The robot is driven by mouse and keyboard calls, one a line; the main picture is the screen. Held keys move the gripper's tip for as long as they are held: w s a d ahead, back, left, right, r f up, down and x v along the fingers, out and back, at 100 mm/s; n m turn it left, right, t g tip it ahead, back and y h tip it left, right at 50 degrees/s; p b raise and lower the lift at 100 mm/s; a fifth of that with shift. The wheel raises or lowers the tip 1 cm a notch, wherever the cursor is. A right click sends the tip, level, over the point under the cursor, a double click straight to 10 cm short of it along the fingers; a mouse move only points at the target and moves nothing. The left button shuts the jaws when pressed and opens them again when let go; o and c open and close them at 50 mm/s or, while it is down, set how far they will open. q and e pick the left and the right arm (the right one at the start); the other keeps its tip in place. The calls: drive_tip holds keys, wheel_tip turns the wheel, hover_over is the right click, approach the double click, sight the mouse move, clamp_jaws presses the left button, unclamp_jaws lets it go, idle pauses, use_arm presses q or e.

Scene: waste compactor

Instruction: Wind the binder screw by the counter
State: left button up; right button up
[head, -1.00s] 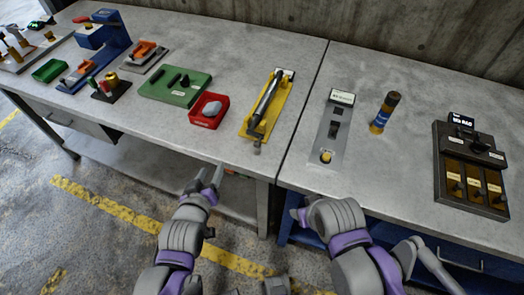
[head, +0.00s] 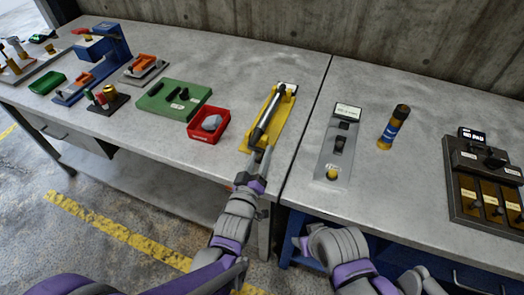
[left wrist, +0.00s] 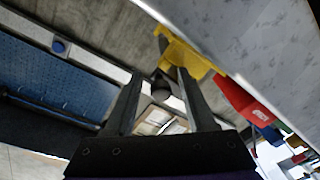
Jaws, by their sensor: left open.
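The binder screw is a dark rod (head: 264,121) lying along a yellow base (head: 285,107), with a dark knob at its front end near the counter's front edge. In the left wrist view the yellow base (left wrist: 185,58) is ahead, and the round dark knob (left wrist: 161,88) appears between my finger tips. My left gripper (head: 262,158) is open at the knob, its fingers on either side of it; I cannot tell whether they touch it. A small display (head: 287,88) sits at the back end of the base. Only part of my right arm shows, without its fingers.
A red bin (head: 207,137) with a grey lump and a green block (head: 174,99) stand left of the yellow base. A grey switch plate (head: 337,152), a dark-and-amber cylinder (head: 394,126) and a dark panel (head: 484,184) stand on the right counter. A seam divides the counters.

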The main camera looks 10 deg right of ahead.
use_arm(q)
drive_tip(key=shift+x, duration=0.8)
clamp_jaws()
drive_tip(key=shift+f+m+b, duration=0.2)
drive_tip(key=shift+m+b, duration=0.2)
drive_tip(key=shift+m, duration=0.2)
idle(0.4)
drive_tip(key=shift+a+f+m+b, duration=0.15)
drive_tip(key=shift+f+m+b, duration=0.2)
drive_tip(key=shift+m+b, duration=0.55)
drive_tip(key=shift+w+m, duration=0.1)
drive_tip(key=shift+m, duration=0.3)
drive_tip(key=shift+w+a+f+m+b, duration=0.1)
drive_tip(key=shift+f+m+b, duration=0.25)
drive_tip(key=shift+m, duration=0.5)
drive_tip(key=shift+w+a+f+m+b, duration=0.15)
drive_tip(key=shift+m+b, duration=0.3)
drive_tip(key=shift+m, duration=0.4)
drive_tip(key=shift+s, duration=0.1)
